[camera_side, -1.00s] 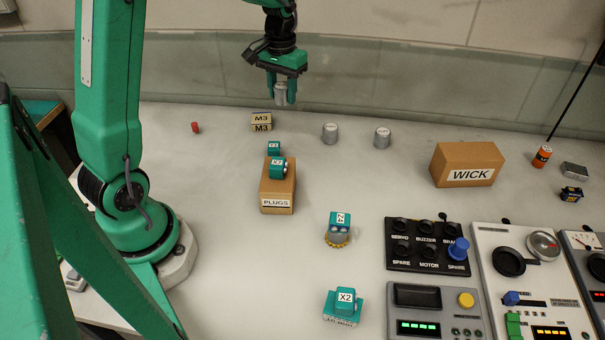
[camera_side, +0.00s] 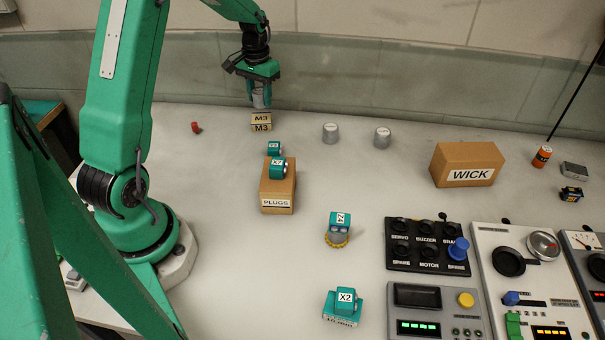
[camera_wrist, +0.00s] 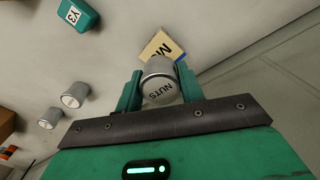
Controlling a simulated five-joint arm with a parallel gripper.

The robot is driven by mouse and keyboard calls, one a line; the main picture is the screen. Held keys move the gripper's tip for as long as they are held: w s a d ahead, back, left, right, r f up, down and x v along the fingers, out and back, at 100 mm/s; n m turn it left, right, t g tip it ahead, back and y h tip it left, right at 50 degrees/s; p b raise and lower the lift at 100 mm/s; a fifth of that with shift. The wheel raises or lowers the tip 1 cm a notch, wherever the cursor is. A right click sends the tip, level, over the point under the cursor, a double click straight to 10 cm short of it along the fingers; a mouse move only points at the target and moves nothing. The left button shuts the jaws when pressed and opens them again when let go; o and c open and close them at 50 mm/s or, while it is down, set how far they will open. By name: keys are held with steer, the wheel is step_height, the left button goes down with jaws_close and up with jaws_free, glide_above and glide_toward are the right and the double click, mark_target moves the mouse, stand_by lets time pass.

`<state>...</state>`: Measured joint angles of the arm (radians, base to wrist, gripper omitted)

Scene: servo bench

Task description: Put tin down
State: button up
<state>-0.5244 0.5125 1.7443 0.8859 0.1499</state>
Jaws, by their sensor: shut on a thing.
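My gripper (camera_side: 260,99) is shut on a grey tin (camera_side: 261,97). In the wrist view the tin (camera_wrist: 160,84) reads NUTS and sits between the two green fingers. The tin is in the air, just above or behind the tan M3 box (camera_side: 261,122) in the side view; I cannot tell if they touch. In the wrist view the M3 box (camera_wrist: 160,46) shows partly behind the tin. Two other grey tins, (camera_side: 331,133) and (camera_side: 382,136), stand apart on the bench to the right.
A WICK box (camera_side: 468,164) stands right. A small red piece (camera_side: 196,128) lies left. Bench between the tins and the WICK box is clear.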

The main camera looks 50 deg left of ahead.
mark_target(260, 107)
steer(key=shift+a+f, duration=0.1)
steer(key=shift+a, duration=0.1)
steer(key=shift+f, duration=2)
steer(key=shift+f, duration=0.15)
steer(key=o, duration=1)
step_height(260, 107, up, 12)
steer(key=shift+r, duration=0.2)
